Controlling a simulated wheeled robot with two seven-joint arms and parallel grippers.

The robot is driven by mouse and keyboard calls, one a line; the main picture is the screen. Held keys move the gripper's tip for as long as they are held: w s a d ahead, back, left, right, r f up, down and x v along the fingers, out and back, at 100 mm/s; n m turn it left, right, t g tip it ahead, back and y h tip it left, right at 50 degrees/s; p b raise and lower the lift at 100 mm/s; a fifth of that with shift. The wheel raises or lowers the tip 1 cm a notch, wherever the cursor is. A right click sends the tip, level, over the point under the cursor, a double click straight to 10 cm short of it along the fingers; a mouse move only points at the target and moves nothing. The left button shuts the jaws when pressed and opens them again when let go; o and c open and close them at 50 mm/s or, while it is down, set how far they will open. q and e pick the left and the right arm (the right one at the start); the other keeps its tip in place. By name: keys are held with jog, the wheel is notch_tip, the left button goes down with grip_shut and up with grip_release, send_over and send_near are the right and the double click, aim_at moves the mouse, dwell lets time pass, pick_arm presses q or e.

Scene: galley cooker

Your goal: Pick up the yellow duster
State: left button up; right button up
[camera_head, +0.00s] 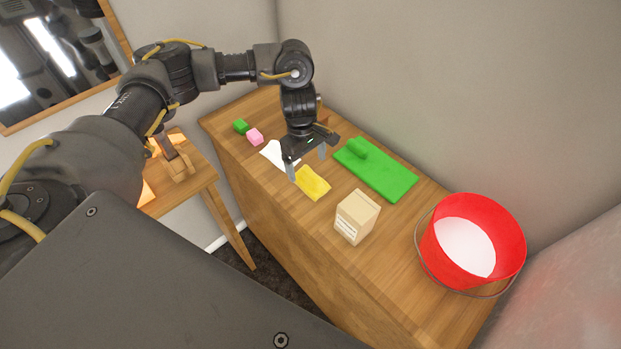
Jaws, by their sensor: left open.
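The yellow duster (312,183) lies crumpled on the wooden cabinet top, near its front edge. My left gripper (307,167) points down just behind and above the duster, with its fingers apart and nothing seen between them. One fingertip shows close to the duster's left end; I cannot tell whether it touches. My right gripper is not in view.
A green board (388,178) with a green item on it lies behind the duster. A carton (356,217) stands to its right, then a red bucket (508,232).

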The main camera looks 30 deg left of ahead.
aim_at(311, 172)
pick_arm(q)
jog(key=shift+w+f, duration=0.1)
jog(key=shift+f, duration=0.45)
jog(key=shift+d+f, duration=0.15)
jog(key=shift+d, duration=0.05)
jog(key=f, duration=0.1)
jog(key=f+p, duration=0.2)
jog(key=f, duration=0.1)
jog(key=shift+d, duration=0.35)
jog(key=shift+f, duration=0.35)
jog(key=shift+c, duration=0.2)
jog(key=c, duration=1)
jog(key=shift+r, duration=0.1)
